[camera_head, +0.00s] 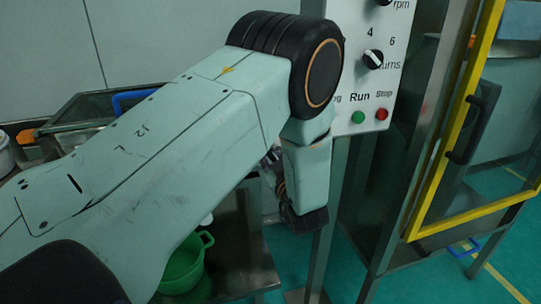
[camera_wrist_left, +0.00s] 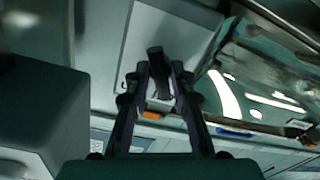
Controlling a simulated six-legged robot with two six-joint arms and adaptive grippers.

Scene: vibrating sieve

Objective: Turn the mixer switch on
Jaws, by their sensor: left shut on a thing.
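In the left wrist view my left gripper (camera_wrist_left: 161,78) has its two dark fingers drawn together around a dark, upright switch handle (camera_wrist_left: 155,53). The handle stands in front of a pale grey box face (camera_wrist_left: 170,30). In the head view my left arm crosses the picture from the left. My right gripper is in neither view.
A white control panel (camera_head: 346,12) carries dark knobs, a green Run button (camera_head: 358,117) and a red Stop button (camera_head: 382,114). A yellow-framed door (camera_head: 451,125) stands open at right. A green bucket (camera_head: 183,268) sits below my arm.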

